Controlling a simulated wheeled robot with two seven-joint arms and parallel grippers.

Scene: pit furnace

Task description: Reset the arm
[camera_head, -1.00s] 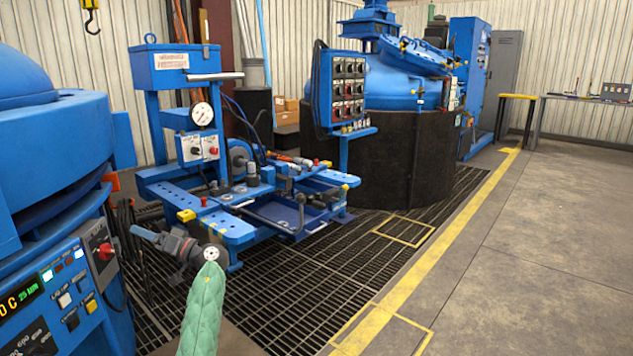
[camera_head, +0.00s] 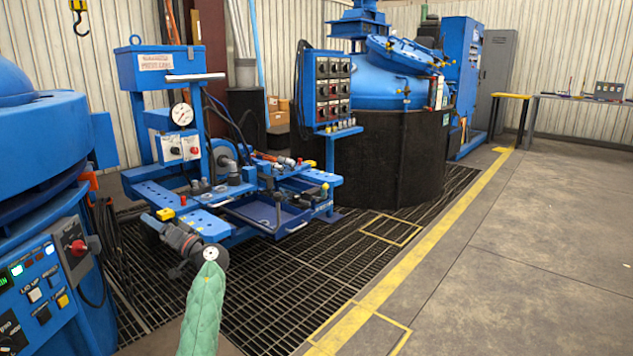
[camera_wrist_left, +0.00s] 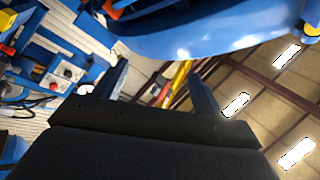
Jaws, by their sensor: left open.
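My left gripper (camera_head: 150,222) shows small at the lower left of the head view, beyond my dark wrist and green-sleeved forearm. It points left, in front of the near edge of the blue cart frame (camera_head: 232,232); I cannot tell the gap, but no contact is clear. The wrist view looks up past a blue curved surface to ceiling lights. My right gripper is in neither view.
A blue machine with a control panel (camera_head: 42,290) stands close on the left. A blue switch box (camera_head: 328,90) and a blue furnace vessel in a black pit wall (camera_head: 400,160) stand behind. Floor grating (camera_head: 290,285) lies below. The concrete floor (camera_head: 520,260) at right is clear.

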